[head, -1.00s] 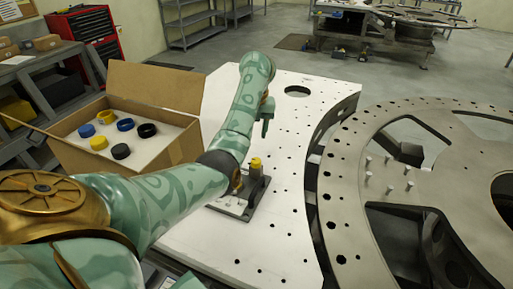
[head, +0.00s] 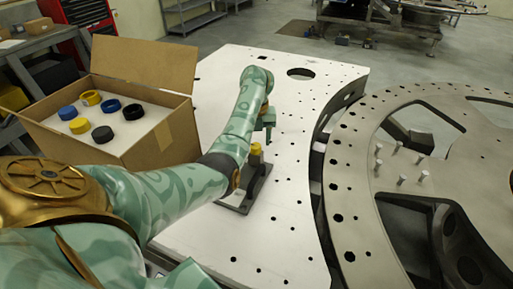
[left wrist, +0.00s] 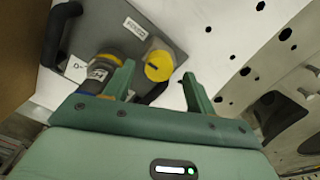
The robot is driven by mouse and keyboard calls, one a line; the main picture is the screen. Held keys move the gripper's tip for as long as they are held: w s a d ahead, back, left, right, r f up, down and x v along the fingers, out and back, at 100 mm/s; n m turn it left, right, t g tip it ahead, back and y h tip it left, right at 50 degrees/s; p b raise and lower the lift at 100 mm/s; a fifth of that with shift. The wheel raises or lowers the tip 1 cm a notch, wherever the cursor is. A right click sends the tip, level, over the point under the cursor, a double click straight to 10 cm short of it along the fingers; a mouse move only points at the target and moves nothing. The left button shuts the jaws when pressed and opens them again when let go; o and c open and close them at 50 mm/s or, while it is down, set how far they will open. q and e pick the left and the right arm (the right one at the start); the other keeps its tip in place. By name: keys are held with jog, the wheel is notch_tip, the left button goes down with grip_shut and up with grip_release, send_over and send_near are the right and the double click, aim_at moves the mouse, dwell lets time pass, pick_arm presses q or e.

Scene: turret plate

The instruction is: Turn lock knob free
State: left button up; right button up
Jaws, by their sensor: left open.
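The yellow lock knob (head: 256,149) sits on a dark grey fixture (head: 240,203) on the white plate. In the left wrist view the round knob (left wrist: 158,66) has a dark slot mark, beside a thick cylindrical connector (left wrist: 97,70) and a label. My left gripper (head: 268,121) is above the fixture, just beyond the knob in the head view. It is open and empty. My right gripper is out of view.
A cardboard box (head: 172,140) with blue, yellow and black caps stands at left. The white plate (head: 290,200) has several holes and is clear around the fixture. A large metal ring (head: 345,180) with upright pins lies at right. A black handle (left wrist: 58,35) rises at the fixture's edge.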

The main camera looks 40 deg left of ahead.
pick_arm(q)
jog(key=shift+f, duration=1.05)
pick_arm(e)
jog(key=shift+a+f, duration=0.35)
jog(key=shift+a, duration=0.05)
pick_arm(q)
jog(key=c, duration=1)
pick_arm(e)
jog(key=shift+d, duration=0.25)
